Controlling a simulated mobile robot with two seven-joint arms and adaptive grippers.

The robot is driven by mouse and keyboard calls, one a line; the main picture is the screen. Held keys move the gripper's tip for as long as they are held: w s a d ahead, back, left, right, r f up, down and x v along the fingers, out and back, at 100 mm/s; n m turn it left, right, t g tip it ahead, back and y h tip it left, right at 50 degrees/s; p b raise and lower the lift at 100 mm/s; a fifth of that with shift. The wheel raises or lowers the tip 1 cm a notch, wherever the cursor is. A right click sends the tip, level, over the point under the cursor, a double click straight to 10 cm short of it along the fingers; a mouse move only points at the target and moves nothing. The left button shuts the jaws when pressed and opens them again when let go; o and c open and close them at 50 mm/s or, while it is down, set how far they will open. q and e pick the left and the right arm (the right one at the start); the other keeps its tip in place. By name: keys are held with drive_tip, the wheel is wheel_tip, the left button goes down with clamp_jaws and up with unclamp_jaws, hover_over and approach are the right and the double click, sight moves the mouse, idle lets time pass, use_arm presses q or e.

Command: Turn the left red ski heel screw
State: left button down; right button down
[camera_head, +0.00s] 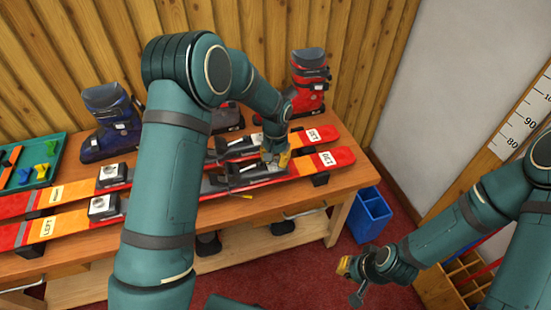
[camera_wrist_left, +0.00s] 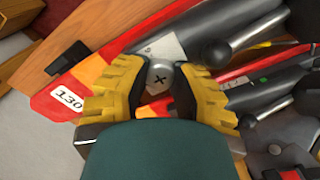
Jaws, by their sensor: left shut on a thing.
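Two red-orange skis lie side by side on the wooden bench. The nearer ski (camera_head: 72,225) reads LEFT at its left end. My left gripper (camera_head: 276,158) is over the heel end of this ski, beside the number label. In the left wrist view, a grey heel screw (camera_wrist_left: 160,78) with a dark cross slot sits between the two yellow fingers of my left gripper (camera_wrist_left: 160,88), which is shut on it. The far ski (camera_head: 55,194) lies behind. My right gripper (camera_head: 350,280) hangs right of the bench, away from the skis; its finger spacing is unclear.
A green tray (camera_head: 50,165) with small parts is at the left. A blue bin (camera_head: 368,213) stands on the red floor at the right. A wooden wall is close behind.

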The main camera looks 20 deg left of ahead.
sight(276, 160)
idle(0.5)
use_arm(q)
drive_tip(key=c, duration=0.7)
unclamp_jaws()
wheel_tip(276, 160, up, 12)
drive_tip(key=shift+f, duration=0.1)
